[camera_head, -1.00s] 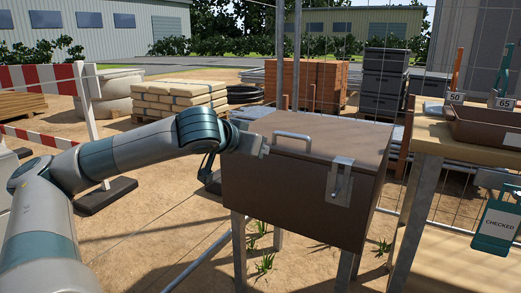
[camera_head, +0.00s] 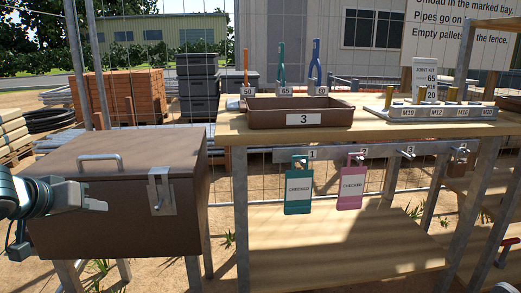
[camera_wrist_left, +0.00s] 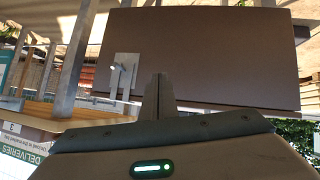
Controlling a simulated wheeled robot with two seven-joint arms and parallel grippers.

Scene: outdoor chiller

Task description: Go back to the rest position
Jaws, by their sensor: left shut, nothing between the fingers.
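My left gripper (camera_head: 95,204) comes in from the left edge of the head view. It is shut and empty, in front of the left part of the brown chest (camera_head: 150,228); I cannot tell whether it touches. The chest's lid (camera_head: 130,160) is closed, with a metal handle (camera_head: 100,160) on top and a metal latch (camera_head: 161,190) at the front. In the left wrist view the shut fingers (camera_wrist_left: 160,95) point toward the chest (camera_wrist_left: 220,60), with the latch plate (camera_wrist_left: 123,75) to their left. My right gripper is not in view.
A wooden bench (camera_head: 400,130) stands right of the chest. It bears a brown tray (camera_head: 300,112) marked 3 and a grey socket rack (camera_head: 440,114). A green tag (camera_head: 298,190) and a pink tag (camera_head: 350,188) hang below. A wire fence stands behind.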

